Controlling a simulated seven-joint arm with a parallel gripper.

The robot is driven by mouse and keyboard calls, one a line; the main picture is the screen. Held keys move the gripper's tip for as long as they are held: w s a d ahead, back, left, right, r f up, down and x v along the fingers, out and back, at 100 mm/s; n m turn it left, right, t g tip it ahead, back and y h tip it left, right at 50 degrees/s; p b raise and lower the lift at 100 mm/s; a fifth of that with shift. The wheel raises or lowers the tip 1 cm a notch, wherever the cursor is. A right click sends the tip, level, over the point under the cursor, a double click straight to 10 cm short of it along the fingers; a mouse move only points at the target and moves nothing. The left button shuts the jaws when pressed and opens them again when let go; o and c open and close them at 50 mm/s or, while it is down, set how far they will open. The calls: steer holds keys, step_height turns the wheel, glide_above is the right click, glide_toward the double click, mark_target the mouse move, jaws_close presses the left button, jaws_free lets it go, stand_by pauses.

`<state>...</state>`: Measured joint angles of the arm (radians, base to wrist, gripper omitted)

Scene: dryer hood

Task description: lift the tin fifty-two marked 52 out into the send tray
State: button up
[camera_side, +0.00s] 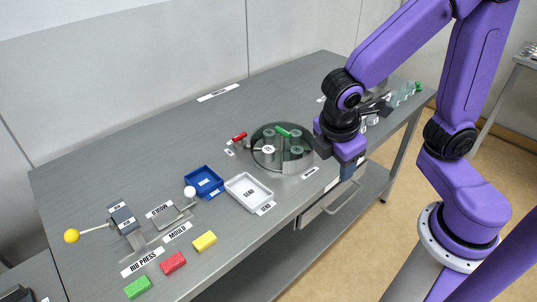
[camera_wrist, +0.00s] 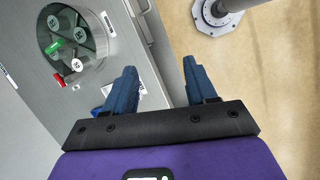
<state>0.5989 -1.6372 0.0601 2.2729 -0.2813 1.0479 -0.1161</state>
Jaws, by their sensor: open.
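In the wrist view a white-topped tin (camera_wrist: 77,65) is at the lower edge of the hood. The marks are too small to read, so I cannot tell which tin is 52. The white send tray (camera_side: 240,183) lies left of and nearer than the hood, and looks empty. My gripper (camera_wrist: 158,70) is open and empty, off the bench's front edge, right of the hood in the side view.
A red-handled part (camera_side: 239,137) is beside the hood, and a green bar (camera_side: 282,130) is at it. A blue tray (camera_side: 204,180) sits by the send tray.

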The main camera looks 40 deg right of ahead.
steer(key=w+a+f+n+t+h, duration=0.1)
steer(key=w+a+f+n+h, duration=0.15)
steer(key=w, duration=0.35)
steer(key=w+a+f+n+t+h, duration=0.1)
steer(key=w+a+f+n+h, duration=0.15)
steer(key=w, duration=0.45)
steer(key=n+t+h, duration=0.3)
steer(key=h, duration=0.1)
glide_toward(267, 152)
steer(key=shift+y, duration=0.3)
steer(key=x, duration=0.2)
steer(key=r+x, duration=0.1)
steer(key=x, duration=0.1)
steer(key=shift+w+d+f, duration=0.15)
steer(key=shift+w+d, duration=0.2)
steer(key=shift+s+f+x, duration=0.1)
steer(key=shift+f+x, duration=0.05)
steer(key=shift+x, duration=1.2)
steer(key=shift+s+f+x, duration=0.15)
steer(key=shift+x, duration=1.25)
steer(key=shift+c, duration=0.3)
steer(key=c, duration=0.8)
